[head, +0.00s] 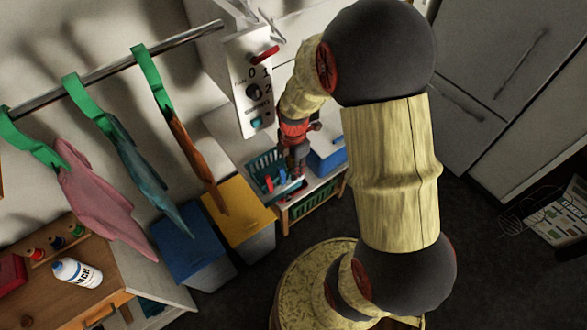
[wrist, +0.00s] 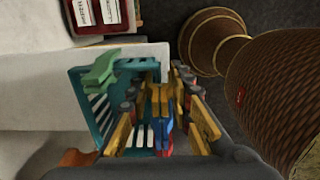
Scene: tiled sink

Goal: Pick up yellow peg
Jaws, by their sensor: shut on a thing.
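My gripper (head: 294,168) reaches down at the teal basket (head: 256,164) on the low shelf unit. In the wrist view, the fingers of my gripper (wrist: 160,96) are closed around a yellow peg (wrist: 157,98), partly hidden between them. A blue peg (wrist: 164,127) and a red piece (wrist: 168,148) show just below it. The teal basket (wrist: 84,92) is under and to the left of the fingers. In the head view the yellow peg cannot be made out behind the gripper.
A green peg (wrist: 101,70) lies across the basket's left rim. A blue box (head: 327,158) stands right of the basket, and a yellow bin (head: 238,212) and a blue bin (head: 187,250) stand to the left. Cloths hang from a rail (head: 110,62). A switch panel (head: 250,85) is above.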

